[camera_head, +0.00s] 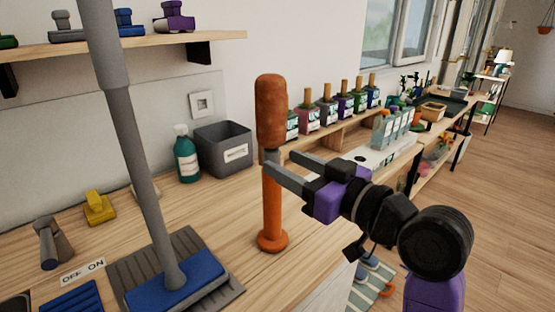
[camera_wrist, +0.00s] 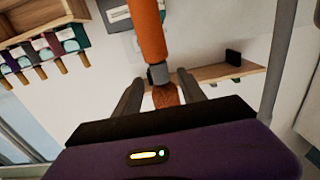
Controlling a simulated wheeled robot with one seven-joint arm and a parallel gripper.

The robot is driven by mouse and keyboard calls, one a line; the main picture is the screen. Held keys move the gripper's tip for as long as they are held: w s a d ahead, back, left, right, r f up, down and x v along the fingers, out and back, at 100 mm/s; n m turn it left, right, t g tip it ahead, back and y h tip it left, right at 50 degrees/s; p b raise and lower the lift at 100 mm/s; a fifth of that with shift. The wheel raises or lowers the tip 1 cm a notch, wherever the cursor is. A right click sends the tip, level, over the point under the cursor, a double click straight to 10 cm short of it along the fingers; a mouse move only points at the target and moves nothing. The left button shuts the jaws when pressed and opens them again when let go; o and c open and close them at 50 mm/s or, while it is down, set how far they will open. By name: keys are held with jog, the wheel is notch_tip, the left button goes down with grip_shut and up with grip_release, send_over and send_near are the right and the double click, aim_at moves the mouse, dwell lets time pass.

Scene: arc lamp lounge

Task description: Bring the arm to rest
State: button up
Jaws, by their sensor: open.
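My gripper (camera_head: 282,160) is open, with its two grey fingers pointing left from a purple and black wrist. It is at an upright orange post (camera_head: 271,210) with a grey collar and a brown grip (camera_head: 271,110) on top. The post stands on a round orange foot on the wooden counter. In the wrist view, which looks upside down, my open fingers (camera_wrist: 159,85) lie on either side of the post near its grey collar (camera_wrist: 159,73). A gap shows beside each finger there, and nothing is gripped. Part of the collar is hidden by a finger in the head view.
A grey pole with a blue foot (camera_head: 175,285) stands on a dark mat at the left. Several bottles (camera_head: 307,119) line a back shelf. Open floor (camera_head: 495,190) lies at the right.

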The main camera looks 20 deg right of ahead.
jog(key=s+f+m+g+h+p, duration=0.1)
jog(key=s+f+m+h+p, duration=0.15)
jog(key=s+f, duration=0.6)
jog(key=s+f+m+h+p, duration=0.1)
jog(key=s+f+m+h, duration=0.2)
jog(key=s+f, duration=0.55)
jog(key=s+a+f+n+p, duration=0.1)
jog(key=s, duration=0.9)
jog(key=s+f+n+g+p, duration=0.1)
jog(key=s+f, duration=0.1)
jog(key=s, duration=0.8)
jog(key=shift+s+a+f, duration=0.3)
jog(key=shift+s+a, duration=0.1)
jog(key=shift+c, duration=0.2)
